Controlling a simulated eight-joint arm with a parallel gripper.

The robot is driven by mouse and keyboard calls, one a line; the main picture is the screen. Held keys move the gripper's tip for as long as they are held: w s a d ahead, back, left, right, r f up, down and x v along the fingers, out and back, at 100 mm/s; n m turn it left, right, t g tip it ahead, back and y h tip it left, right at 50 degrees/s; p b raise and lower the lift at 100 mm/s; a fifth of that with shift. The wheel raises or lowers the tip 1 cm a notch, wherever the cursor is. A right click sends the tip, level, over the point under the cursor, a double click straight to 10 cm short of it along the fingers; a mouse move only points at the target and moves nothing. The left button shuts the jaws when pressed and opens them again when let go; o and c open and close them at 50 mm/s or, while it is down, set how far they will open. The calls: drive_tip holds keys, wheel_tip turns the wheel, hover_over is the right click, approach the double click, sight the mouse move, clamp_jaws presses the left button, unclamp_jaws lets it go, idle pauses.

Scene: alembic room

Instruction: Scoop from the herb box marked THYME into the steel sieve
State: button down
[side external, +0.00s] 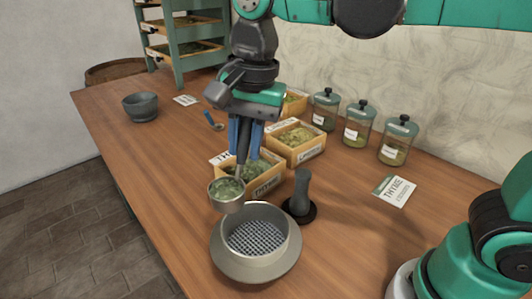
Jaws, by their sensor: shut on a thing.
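My gripper (244,132) points down over the herb boxes and is shut on the handle of a metal scoop (226,202). The scoop's bowl holds green herb and hangs just beyond the rear left rim of the steel sieve (255,247) in the picture. The sieve is a wide round vessel with a mesh floor, and I see no herb on the mesh. The THYME box (277,186), a wooden box with green herb in it, stands behind the scoop and sieve. The scoop and gripper hide part of this box.
A dark pestle-like tool (302,190) stands right of the sieve. Two more herb boxes (296,143) and three lidded jars (357,126) stand behind. A THYME card (395,190) lies at right.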

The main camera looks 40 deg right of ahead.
drive_tip(key=s+t+h, duration=0.1)
drive_tip(key=t+h, duration=0.1)
drive_tip(key=h, duration=0.1)
drive_tip(key=s+a+f+n+t+h, duration=0.1)
drive_tip(key=t+h, duration=0.1)
drive_tip(key=h, duration=0.2)
drive_tip(key=s+a+f+n+t+h, duration=0.1)
drive_tip(key=t+h, duration=0.1)
drive_tip(key=h, duration=0.1)
drive_tip(key=shift+s+f+h, duration=0.15)
drive_tip(key=shift+s+h, duration=0.15)
drive_tip(key=shift+s, duration=0.05)
idle(0.3)
drive_tip(key=shift+n, duration=0.3)
idle(0.8)
